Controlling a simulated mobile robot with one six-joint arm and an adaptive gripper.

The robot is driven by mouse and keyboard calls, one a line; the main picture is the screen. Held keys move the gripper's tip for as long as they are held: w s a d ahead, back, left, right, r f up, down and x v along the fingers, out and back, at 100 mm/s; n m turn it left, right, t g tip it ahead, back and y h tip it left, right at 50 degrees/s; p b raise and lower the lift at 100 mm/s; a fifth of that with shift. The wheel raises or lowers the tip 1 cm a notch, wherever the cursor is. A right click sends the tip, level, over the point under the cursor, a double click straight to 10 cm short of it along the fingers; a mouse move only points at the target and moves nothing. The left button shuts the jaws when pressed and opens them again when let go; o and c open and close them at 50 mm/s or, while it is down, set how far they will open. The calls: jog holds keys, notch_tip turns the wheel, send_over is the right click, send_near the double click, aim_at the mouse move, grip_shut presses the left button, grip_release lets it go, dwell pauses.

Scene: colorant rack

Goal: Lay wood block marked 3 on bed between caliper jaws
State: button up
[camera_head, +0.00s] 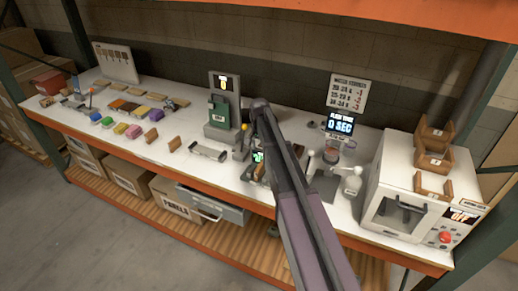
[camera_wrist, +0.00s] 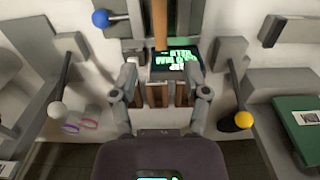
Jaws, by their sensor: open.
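My gripper (camera_wrist: 166,93) is open in the wrist view, its two fingers apart over a grey device with a lit green display (camera_wrist: 180,60). Brown wooden pieces (camera_wrist: 155,96) show between the fingers; I see no finger clearly closed on them. A narrow wooden piece (camera_wrist: 160,25) stands beyond, between grey parts that may be the caliper jaws. In the head view, the device's green display (camera_head: 258,156) and a wooden piece (camera_head: 260,173) show beside my arm, which hides the gripper. No number 3 is readable on any block.
Loose wooden blocks (camera_head: 152,135) and coloured pieces (camera_head: 134,131) lie on the left of the white bench. A green machine (camera_head: 219,108) stands behind. A white oven-like box (camera_head: 400,200) with wooden holders (camera_head: 434,135) stands right. Levers with a blue knob (camera_wrist: 100,18) and yellow knob (camera_wrist: 243,120) flank the gripper.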

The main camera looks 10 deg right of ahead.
jog(key=s+n, duration=0.7)
jog(key=s, duration=2.2)
jog(key=shift+s+a, duration=0.15)
jog(key=shift+a, duration=0.05)
